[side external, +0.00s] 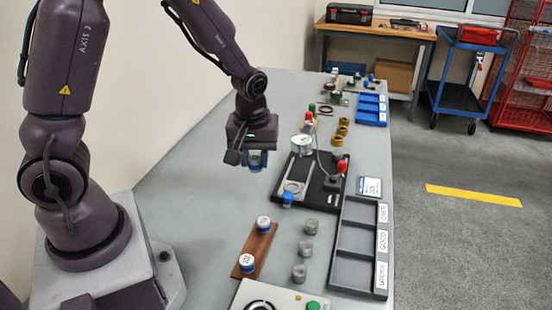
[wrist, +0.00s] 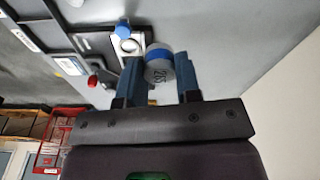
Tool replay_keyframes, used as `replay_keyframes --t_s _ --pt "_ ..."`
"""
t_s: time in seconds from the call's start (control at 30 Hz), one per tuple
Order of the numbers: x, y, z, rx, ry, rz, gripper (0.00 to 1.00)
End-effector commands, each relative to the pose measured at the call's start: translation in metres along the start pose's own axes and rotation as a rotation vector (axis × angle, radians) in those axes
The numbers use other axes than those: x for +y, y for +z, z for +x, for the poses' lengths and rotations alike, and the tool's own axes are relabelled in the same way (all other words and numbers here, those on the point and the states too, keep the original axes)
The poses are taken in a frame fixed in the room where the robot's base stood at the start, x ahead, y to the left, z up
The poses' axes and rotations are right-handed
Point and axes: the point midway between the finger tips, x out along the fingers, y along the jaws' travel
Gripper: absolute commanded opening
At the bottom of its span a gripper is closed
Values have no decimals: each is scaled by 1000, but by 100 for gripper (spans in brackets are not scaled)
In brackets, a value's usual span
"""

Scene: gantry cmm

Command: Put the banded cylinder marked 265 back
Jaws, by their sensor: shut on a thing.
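My gripper (side external: 258,160) is above the table, left of the black gauge plate (side external: 322,190), with its fingers pointing down. In the wrist view the gripper (wrist: 159,72) is shut on a pale grey cylinder (wrist: 158,72) with a blue band, its end face marked 265 upside down. In the side view the fingers largely hide the cylinder. A brown wooden rack (side external: 257,243) lies nearer the camera, apart from the gripper. A blue-banded cylinder (side external: 263,224) stands at its far end and another (side external: 247,262) at its near end, with bare wood between.
Several grey cylinders, one here (side external: 306,248), stand right of the rack. A grey compartment tray (side external: 337,262) is beyond them. A blue knob (side external: 287,199) and a red-topped post (side external: 342,167) rise from the gauge plate. Table left of the rack is clear.

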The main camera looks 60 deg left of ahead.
Motion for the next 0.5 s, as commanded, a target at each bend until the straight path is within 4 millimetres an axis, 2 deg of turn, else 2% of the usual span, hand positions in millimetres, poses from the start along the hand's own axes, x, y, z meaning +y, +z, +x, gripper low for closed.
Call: replay_keyframes --t_s 0.13,0.23,0.37,0.5 --pt "-12 12 -10 2 2 2 0" --pt "-13 23 -9 0 3 27 0" --pt "-8 54 10 -4 5 99 0" --pt "-2 88 38 -4 6 117 0"
